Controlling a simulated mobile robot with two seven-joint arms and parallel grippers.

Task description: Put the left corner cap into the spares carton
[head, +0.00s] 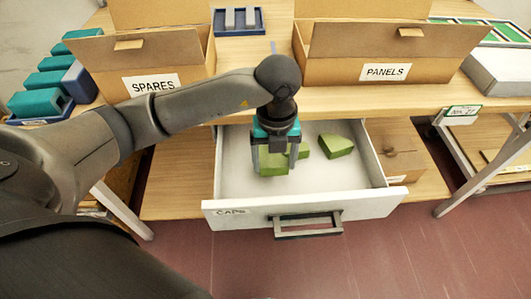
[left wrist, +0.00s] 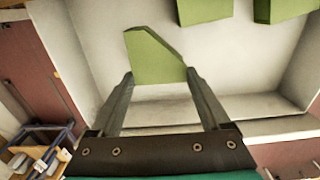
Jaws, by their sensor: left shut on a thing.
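The left corner cap (head: 272,166) is a green wedge-like block over the left part of the open white drawer marked CAPS (head: 370,206). My left gripper (head: 273,170) points down into the drawer and is shut on this cap; in the left wrist view the cap (left wrist: 155,58) sits between the fingertips (left wrist: 160,76). I cannot tell whether it is clear of the drawer floor. Two other green caps lie in the drawer, one (head: 335,146) to the right and one (head: 303,151) partly hidden behind the gripper. The spares carton (head: 152,82) stands open on the bench, behind my left arm. My right gripper is not in view.
A carton marked PANELS (head: 383,72) stands on the bench to the right of the spares carton. A blue rack (head: 238,22) stands behind, between the cartons. Teal blocks (head: 42,90) stand at the far left. The drawer handle (head: 308,225) sticks out in front.

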